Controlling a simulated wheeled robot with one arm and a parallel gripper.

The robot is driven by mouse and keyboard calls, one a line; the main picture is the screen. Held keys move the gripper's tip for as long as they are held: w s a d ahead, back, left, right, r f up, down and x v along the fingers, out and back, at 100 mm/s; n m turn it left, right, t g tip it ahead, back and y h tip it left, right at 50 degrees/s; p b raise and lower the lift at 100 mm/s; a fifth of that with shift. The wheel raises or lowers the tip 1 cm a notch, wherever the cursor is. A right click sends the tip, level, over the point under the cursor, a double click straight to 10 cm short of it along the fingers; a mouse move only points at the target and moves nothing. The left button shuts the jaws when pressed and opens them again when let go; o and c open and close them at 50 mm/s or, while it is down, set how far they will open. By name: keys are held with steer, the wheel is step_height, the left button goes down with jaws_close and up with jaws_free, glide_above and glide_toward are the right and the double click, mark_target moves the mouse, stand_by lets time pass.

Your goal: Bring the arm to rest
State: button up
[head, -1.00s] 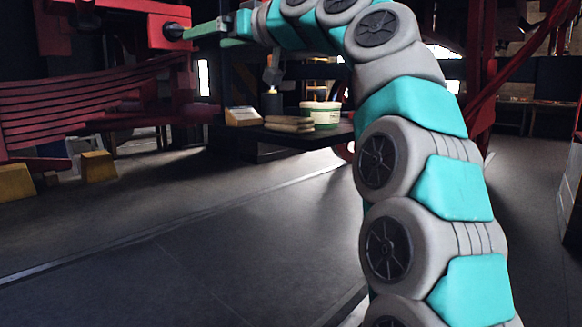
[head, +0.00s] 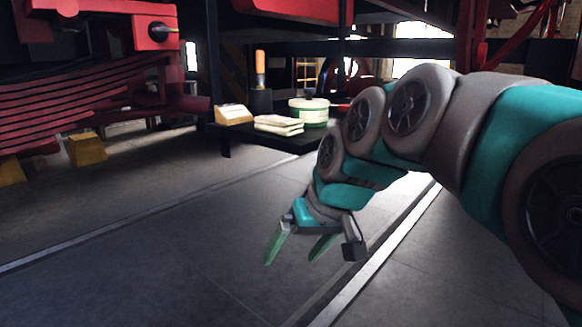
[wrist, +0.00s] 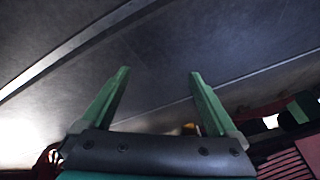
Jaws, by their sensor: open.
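My gripper (head: 291,256) hangs low in front of me in the head view, over the bare floor, with its two green fingers pointing down. The fingers stand apart with nothing between them. In the wrist view my gripper (wrist: 158,84) also shows open and empty, with dark floor beyond its fingertips. My arm is folded down from the right side of the head view, and its gripper touches nothing that I can see.
A low dark table (head: 265,143) at the back holds a tub (head: 309,112), folded cloths (head: 278,125), a small box (head: 233,114) and an orange-handled tool (head: 260,70). Red machinery (head: 100,30) stands at the left. Yellow blocks (head: 88,149) sit under it. The floor between is clear.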

steer(key=s+d+f+m+g+h+p, duration=0.1)
steer(key=s+d+f, duration=0.3)
steer(key=s, duration=0.4)
steer(key=s+d+f+m+g+h+p, duration=0.1)
steer(key=s+d+f+g, duration=0.1)
steer(key=s+d+f, duration=0.3)
steer(key=s+d+f+m+g+h+p, duration=0.1)
steer(key=s+d+f, duration=0.4)
steer(key=s, duration=0.7)
steer(key=shift+d+f+m+g+h, duration=0.2)
steer(key=shift+f+m+g+h, duration=0.2)
steer(key=shift+f+g+h, duration=0.25)
